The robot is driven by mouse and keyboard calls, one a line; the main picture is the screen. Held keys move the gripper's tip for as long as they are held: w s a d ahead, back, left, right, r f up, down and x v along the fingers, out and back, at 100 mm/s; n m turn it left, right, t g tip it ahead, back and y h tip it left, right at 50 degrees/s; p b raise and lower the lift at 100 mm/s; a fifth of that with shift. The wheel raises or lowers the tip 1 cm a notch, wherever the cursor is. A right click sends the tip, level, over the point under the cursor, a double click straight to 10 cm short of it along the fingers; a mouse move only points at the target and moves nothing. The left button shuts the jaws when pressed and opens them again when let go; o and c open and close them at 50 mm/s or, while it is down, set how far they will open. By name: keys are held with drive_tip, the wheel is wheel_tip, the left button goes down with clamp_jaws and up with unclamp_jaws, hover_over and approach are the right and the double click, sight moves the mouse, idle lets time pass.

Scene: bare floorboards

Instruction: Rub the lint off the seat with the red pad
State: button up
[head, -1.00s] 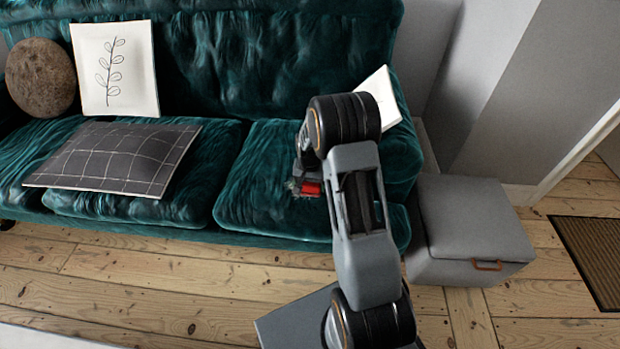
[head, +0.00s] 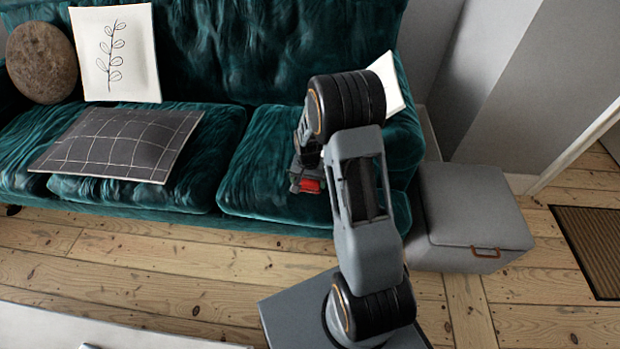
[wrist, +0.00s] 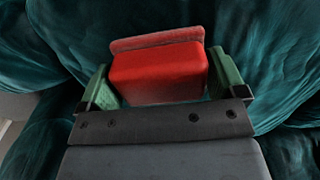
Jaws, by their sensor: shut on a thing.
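The red pad (head: 312,186) is in my gripper (head: 306,180), low over the right seat cushion (head: 262,185) of the green velvet sofa. In the wrist view the pad (wrist: 158,74) sits between the two green fingers of my gripper (wrist: 164,80), which are shut on its sides. The cushion (wrist: 270,45) fills the background there. I cannot tell whether the pad touches the seat. No lint shows on the visible part of the seat; the area under the pad and behind my arm is hidden.
A dark checked cushion (head: 118,145) lies on the left seats. A white leaf-print pillow (head: 115,55) and a round brown cushion (head: 42,62) lean on the backrest. Another white pillow (head: 388,82) is partly behind my arm. A grey storage box (head: 468,215) stands right of the sofa.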

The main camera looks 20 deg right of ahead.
drive_tip(key=shift+w+a, duration=0.65)
drive_tip(key=shift+a, duration=0.3)
drive_tip(key=shift+w+d+f, duration=0.1)
drive_tip(key=shift+w+d, duration=0.45)
drive_tip(key=shift+w, duration=0.25)
drive_tip(key=shift+w+d+r, duration=0.1)
drive_tip(key=shift+w+d, duration=0.4)
drive_tip(key=shift+w, duration=0.35)
drive_tip(key=shift+w+d+f, duration=0.1)
drive_tip(key=shift+w+d, duration=0.45)
drive_tip(key=shift+w, duration=0.25)
drive_tip(key=shift+w+d+r, duration=0.1)
drive_tip(key=shift+w+d, duration=0.3)
drive_tip(key=shift+w, duration=0.3)
drive_tip(key=shift+w+d+r, duration=0.1)
drive_tip(key=shift+w+d, duration=0.3)
drive_tip(key=shift+w, duration=0.25)
drive_tip(key=shift+w+d, duration=0.4)
drive_tip(key=shift+w, duration=0.3)
